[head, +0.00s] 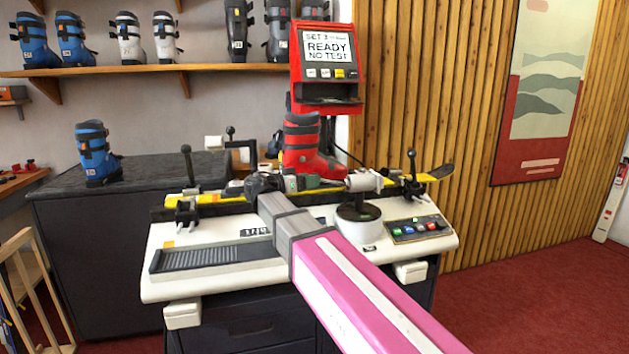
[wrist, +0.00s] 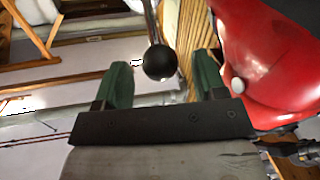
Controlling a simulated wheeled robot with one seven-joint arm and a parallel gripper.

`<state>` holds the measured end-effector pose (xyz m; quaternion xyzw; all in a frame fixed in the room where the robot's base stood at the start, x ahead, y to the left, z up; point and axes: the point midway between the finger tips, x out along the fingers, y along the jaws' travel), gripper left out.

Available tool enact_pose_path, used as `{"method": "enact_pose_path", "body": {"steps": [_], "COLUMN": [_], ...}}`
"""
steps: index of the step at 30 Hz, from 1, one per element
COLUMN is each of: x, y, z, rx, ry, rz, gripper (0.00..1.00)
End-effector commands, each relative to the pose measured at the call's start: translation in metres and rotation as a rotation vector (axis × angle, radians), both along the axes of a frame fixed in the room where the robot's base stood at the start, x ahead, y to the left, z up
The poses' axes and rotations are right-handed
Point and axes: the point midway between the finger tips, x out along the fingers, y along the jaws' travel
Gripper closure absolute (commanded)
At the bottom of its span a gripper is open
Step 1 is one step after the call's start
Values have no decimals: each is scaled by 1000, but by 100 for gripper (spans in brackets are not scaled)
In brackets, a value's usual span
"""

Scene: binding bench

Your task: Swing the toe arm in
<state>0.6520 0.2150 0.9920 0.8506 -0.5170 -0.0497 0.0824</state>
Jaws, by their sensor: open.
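A red ski boot (head: 302,150) stands on the white test bench, its toe to the right; in the wrist view its red shell (wrist: 275,65) fills the right side. A silver cylinder (head: 364,181) sits just beyond the toe above a round post (head: 357,213); I cannot tell for sure which part is the toe arm. My gripper (wrist: 163,66) is open, its green fingers apart. A black ball knob (wrist: 159,62) on a metal rod shows between the fingers; contact is not visible. In the head view my gripper is low beside the boot, partly hidden by my pink arm.
The white bench (head: 205,235) carries a yellow ski (head: 438,173), black-knobbed levers (head: 411,160) and a button panel (head: 418,228). A red display unit (head: 325,65) reading "READY NO TEST" stands behind. A blue boot (head: 97,155) stands on the dark counter at left.

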Motion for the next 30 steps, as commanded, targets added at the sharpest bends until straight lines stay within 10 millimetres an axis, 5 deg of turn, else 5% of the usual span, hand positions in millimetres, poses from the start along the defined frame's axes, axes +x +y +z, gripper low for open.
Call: {"method": "enact_pose_path", "body": {"steps": [6,17,23,30], "x": [10,11,11,13], "y": [-19,-22,-22,-25], "z": [0,0,0,0], "rx": [0,1,1,1], "ry": [0,0,0,1], "rz": [0,0,0,2], "gripper": [36,36,100,100]}}
